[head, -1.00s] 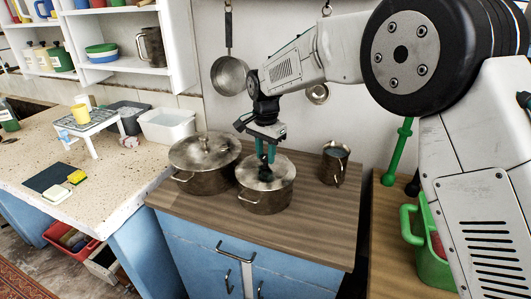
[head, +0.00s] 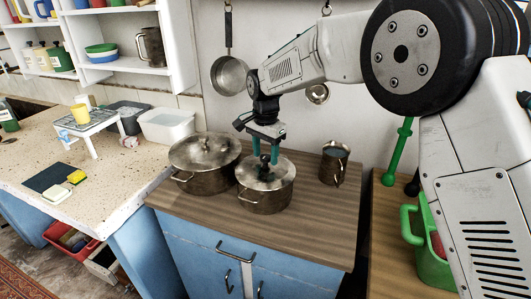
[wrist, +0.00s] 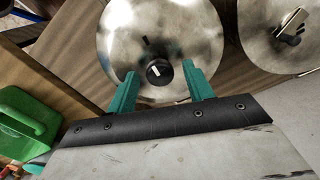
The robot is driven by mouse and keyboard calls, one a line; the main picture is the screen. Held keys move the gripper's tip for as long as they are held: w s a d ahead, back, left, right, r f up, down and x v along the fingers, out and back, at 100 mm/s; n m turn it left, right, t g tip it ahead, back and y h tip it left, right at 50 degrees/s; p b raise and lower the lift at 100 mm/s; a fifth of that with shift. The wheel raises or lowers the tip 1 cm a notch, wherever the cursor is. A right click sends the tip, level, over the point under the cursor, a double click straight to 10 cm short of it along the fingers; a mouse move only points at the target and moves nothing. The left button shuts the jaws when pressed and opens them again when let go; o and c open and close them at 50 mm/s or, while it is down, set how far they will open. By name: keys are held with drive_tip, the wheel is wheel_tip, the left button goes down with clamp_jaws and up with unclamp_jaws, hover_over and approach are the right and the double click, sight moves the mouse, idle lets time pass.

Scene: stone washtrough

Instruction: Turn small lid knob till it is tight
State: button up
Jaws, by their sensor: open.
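The small pot (head: 265,198) stands on the wooden counter with its shiny metal lid (head: 277,181) on. The black lid knob (head: 265,163) sits at the lid's middle. In the wrist view the knob (wrist: 159,72) carries a short white mark, and the lid (wrist: 125,35) shows around it. My gripper (head: 264,155) points down over the knob with its teal fingers spread. In the wrist view my gripper (wrist: 160,70) is open, with one fingertip on each side of the knob and a gap on both sides. It holds nothing.
A larger lidded pot (head: 207,181) stands close to the left of the small pot. A metal jug (head: 334,163) stands to the right on the wooden counter (head: 310,215). Pans hang on the wall behind. A green bucket (head: 428,250) is at the far right.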

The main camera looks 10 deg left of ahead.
sight(266, 156)
wheel_tip(266, 156, up, 8)
drive_tip(key=shift+f, duration=0.15)
idle(0.4)
drive_tip(key=shift+s+d+f+n, duration=0.1)
drive_tip(key=shift+f+n, duration=0.1)
drive_tip(key=shift+n, duration=0.4)
drive_tip(key=shift+s+d+f+n, duration=0.25)
drive_tip(key=shift+s+f+n, duration=0.1)
drive_tip(key=shift+f, duration=0.2)
drive_tip(key=shift+s+d+f+n, duration=0.25)
drive_tip(key=shift+s+f, duration=0.05)
drive_tip(key=shift+f, duration=0.2)
drive_tip(key=s+d+r+n+g, duration=0.1)
drive_tip(key=s+d+r+n, duration=0.2)
drive_tip(key=s+d, duration=0.8)
drive_tip(key=s+d+r+n, duration=0.2)
drive_tip(key=s+d+r, duration=0.35)
drive_tip(key=d, duration=0.95)
drive_tip(key=s+d+m+t, duration=0.1)
drive_tip(key=s+d, duration=0.6)
drive_tip(key=s, duration=0.3)
drive_tip(key=s+d+f+t, duration=0.1)
drive_tip(key=s+d, duration=0.6)
drive_tip(key=s, duration=0.3)
drive_tip(key=shift+d+f+m, duration=0.15)
drive_tip(key=shift+d+m, duration=0.1)
drive_tip(key=shift+m, duration=0.15)
